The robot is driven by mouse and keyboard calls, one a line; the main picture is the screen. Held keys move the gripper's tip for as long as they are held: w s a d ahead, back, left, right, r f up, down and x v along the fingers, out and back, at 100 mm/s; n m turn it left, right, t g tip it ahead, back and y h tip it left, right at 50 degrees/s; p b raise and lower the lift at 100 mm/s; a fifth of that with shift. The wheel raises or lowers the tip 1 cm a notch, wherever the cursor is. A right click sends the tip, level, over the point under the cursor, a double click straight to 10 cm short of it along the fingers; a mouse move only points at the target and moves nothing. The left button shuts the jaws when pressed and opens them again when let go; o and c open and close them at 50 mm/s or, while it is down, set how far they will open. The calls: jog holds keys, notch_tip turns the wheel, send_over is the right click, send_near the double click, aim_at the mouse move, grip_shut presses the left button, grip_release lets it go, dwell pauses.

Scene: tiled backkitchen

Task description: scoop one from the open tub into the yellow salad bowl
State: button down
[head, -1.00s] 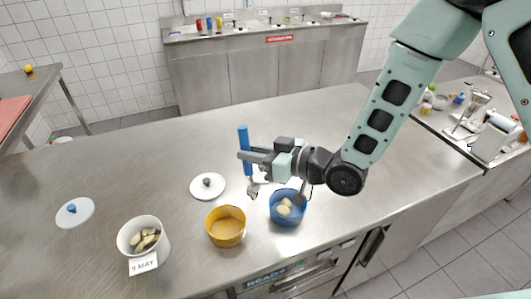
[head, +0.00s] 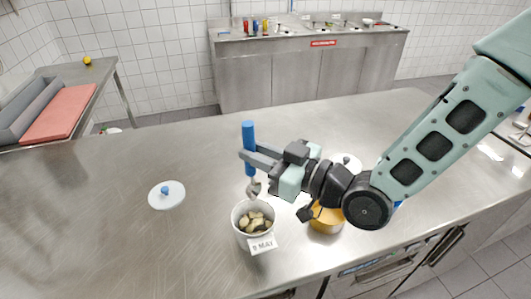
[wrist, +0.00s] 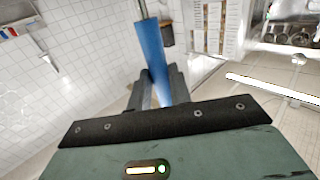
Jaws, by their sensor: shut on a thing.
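My gripper (head: 251,160) is shut on the blue handle of a scoop (head: 249,136), which it holds upright. The blue handle also shows between the fingers in the wrist view (wrist: 153,52). The scoop's metal head (head: 253,187) hangs just above the open white tub (head: 242,236), near its back rim. I cannot tell whether the head carries anything. The tub holds several dark and pale pieces and has a "9 MAY" label (head: 262,245). The yellow salad bowl (head: 326,226) stands right of the tub, partly hidden by my arm.
A white lid with a blue knob (head: 167,196) lies left of the tub. Another lid (head: 346,161) shows behind my arm. A sliver of the blue bowl (head: 398,203) shows beside my arm. The steel counter (head: 110,240) is clear at the left.

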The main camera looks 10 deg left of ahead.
aim_at(257, 195)
notch_tip(257, 195, down, 10)
jog(key=b, duration=0.8)
jog(key=shift+d+f, duration=0.1)
jog(key=shift+f, duration=0.15)
jog(key=shift+f+b, duration=0.85)
jog(key=shift+b, duration=0.1)
jog(key=shift+f+b, duration=0.7)
jog(key=shift+b, duration=0.15)
dwell(1.0)
notch_tip(257, 195, up, 13)
jog(key=p, duration=0.7)
jog(key=shift+f, duration=0.15)
dwell(0.5)
jog(key=shift+p, duration=0.3)
